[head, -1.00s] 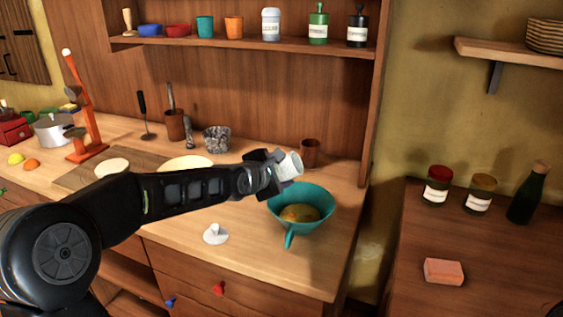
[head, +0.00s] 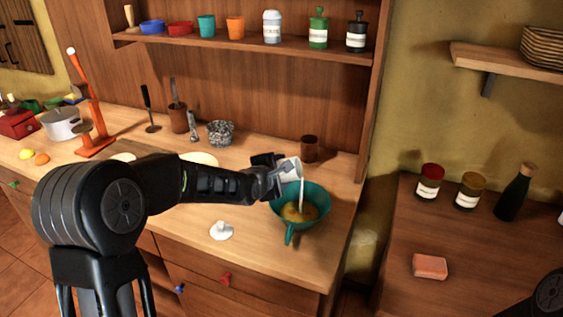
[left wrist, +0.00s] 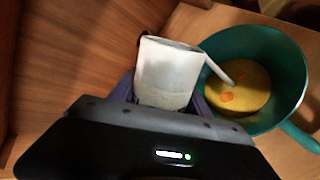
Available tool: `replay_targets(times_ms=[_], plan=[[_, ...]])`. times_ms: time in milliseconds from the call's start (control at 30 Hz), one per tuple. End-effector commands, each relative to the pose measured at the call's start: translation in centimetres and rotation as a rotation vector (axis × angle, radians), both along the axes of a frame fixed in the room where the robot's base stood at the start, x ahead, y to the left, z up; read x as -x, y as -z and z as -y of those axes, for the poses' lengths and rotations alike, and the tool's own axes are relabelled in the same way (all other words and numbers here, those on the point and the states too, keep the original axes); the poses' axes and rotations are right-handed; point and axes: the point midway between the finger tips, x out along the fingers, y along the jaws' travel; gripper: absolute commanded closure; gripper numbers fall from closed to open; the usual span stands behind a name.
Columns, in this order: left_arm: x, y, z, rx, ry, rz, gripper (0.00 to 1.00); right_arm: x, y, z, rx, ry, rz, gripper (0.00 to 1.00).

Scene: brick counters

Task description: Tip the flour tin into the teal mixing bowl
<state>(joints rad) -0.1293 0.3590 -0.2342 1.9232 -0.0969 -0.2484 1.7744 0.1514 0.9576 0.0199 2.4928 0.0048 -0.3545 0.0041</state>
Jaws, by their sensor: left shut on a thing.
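The flour tin (head: 290,170) is a small white and grey cylinder, tilted toward the right over the teal mixing bowl (head: 321,199). My left gripper (head: 273,172) is shut on it. A thin white stream (head: 301,192) falls from the tin's mouth into the bowl. The tin (left wrist: 166,72) and the bowl (left wrist: 290,60) also show in the left wrist view, with my left gripper (left wrist: 163,98) around the tin. The bowl stands upright on the counter and holds a yellow-orange content (left wrist: 240,92). My right gripper is out of view.
A white lid-like piece with a knob (head: 221,231) lies on the counter left of the bowl. A brown cup (head: 310,149) stands behind the bowl. A speckled pot (head: 220,133) stands further left. Jars (head: 429,181) and a pink block (head: 430,266) are on the right counter.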

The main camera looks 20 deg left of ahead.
Motion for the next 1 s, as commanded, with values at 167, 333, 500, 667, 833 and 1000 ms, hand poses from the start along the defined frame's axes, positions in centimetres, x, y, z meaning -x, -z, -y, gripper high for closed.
replay_targets(times_ms=[167,333,500,667,833,1000], plan=[[0.0,-0.9,0.0,-0.041,0.001,-0.003,1.00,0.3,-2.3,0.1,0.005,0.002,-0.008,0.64],[0.0,-0.9,0.0,-0.084,0.002,-0.010,1.00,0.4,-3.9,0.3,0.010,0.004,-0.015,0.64],[0.0,-1.0,-0.1,-0.129,0.001,-0.016,1.00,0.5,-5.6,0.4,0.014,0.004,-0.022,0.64],[0.0,-1.6,0.4,-0.242,0.006,-0.024,1.00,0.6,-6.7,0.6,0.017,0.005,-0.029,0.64],[0.0,-1.9,0.5,-0.410,0.004,-0.046,1.00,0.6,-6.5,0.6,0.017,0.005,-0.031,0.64],[-0.1,-2.4,0.5,-0.527,0.002,-0.060,1.00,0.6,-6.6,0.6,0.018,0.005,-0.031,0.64]])
